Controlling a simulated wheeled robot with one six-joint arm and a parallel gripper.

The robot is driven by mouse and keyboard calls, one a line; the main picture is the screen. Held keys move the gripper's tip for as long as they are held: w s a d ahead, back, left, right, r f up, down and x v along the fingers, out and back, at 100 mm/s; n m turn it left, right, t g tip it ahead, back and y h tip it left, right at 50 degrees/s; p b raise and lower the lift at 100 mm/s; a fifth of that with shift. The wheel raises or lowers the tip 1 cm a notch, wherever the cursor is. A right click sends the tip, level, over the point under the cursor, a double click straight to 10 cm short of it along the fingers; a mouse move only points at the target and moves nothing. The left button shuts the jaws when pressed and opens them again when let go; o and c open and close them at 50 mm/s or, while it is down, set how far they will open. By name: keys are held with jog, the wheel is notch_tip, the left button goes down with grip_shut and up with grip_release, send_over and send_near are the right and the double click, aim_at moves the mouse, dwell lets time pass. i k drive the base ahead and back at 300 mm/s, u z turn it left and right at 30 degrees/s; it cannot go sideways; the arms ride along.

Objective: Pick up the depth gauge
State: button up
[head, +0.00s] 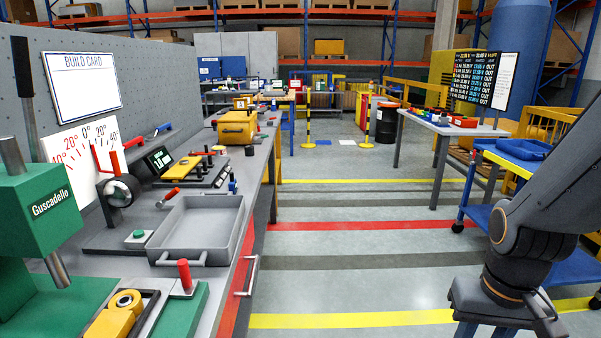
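I cannot single out the depth gauge with certainty. A small tilted digital display (159,160) stands on the left workbench, near a round dark dial-like piece (121,190) on a stand. Neither is clearly a depth gauge. Small tools (203,160) lie on and around a grey plate beside the display, too small to name. My gripper (508,318) hangs at the lower right over the aisle, well apart from the bench. It is partly cut off by the picture's bottom edge, and its fingertips are not clear.
A grey tray (237,222) sits at the bench's front edge, with a green press (38,215) at left. A yellow case (237,127) stands farther back. A blue cart (493,150) and a table (450,128) stand at right. The striped aisle floor is clear.

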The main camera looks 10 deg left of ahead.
aim_at(232, 184)
jog(key=z, duration=0.15)
jog(key=i, duration=1.4)
jog(key=u, duration=0.8)
jog(key=i, duration=0.75)
jog(key=u, duration=1.45)
jog(key=i, duration=0.9)
jog(key=u, duration=0.15)
